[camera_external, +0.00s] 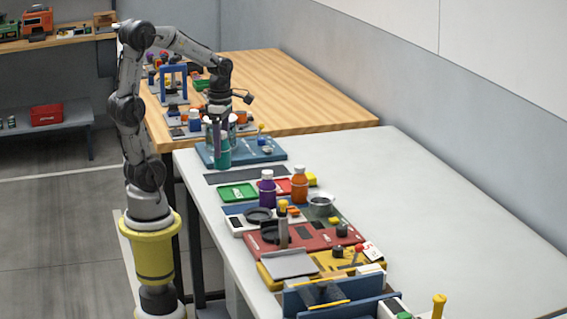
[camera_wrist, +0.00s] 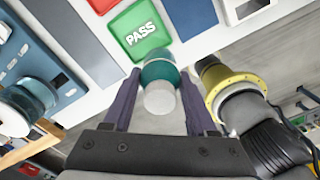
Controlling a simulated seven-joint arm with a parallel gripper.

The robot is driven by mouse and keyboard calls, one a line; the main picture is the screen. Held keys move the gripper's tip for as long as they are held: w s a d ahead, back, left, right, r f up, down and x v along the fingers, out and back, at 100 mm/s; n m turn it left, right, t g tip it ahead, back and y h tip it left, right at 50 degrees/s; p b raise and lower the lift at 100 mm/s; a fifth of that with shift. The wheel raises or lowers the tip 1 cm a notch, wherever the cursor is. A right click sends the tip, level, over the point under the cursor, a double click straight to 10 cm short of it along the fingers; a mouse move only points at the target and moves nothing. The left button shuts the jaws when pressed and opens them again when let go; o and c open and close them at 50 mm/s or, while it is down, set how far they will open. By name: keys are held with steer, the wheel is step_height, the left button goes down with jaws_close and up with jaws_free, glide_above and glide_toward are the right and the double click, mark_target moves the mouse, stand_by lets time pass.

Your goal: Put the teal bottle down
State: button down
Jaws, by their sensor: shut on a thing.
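The teal bottle (camera_external: 222,154) is in my gripper (camera_external: 218,138), near the left edge of the blue board in the external view. In the wrist view the teal bottle (camera_wrist: 160,72) sits between the two dark fingers of my gripper (camera_wrist: 160,98), its pale round top facing the camera. The fingers are shut on it. Its underside is hidden in the wrist view, and I cannot tell how far it is above the surface. A green pad (camera_external: 238,192) marked PASS lies on the white table; in the wrist view this green pad (camera_wrist: 139,30) is just beyond the bottle.
The blue board (camera_external: 262,147) holds small items. A purple bottle (camera_external: 267,190) and an orange bottle (camera_external: 299,186) stand near a red pad (camera_external: 284,186). Coloured panels crowd the table's front. The right side of the white table (camera_external: 400,190) is clear.

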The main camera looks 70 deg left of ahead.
steer(key=shift+w+a+f, duration=0.35)
steer(key=shift+w+f, duration=0.4)
steer(key=shift+f, duration=0.75)
steer(key=shift+w+a+f, duration=0.35)
steer(key=shift+w+f, duration=0.4)
steer(key=shift+f, duration=0.75)
steer(key=shift+w+a+f, duration=0.35)
steer(key=shift+w+f, duration=0.4)
steer(key=shift+f, duration=0.75)
steer(key=shift+c, duration=1)
jaws_free()
steer(key=shift+f, duration=0.1)
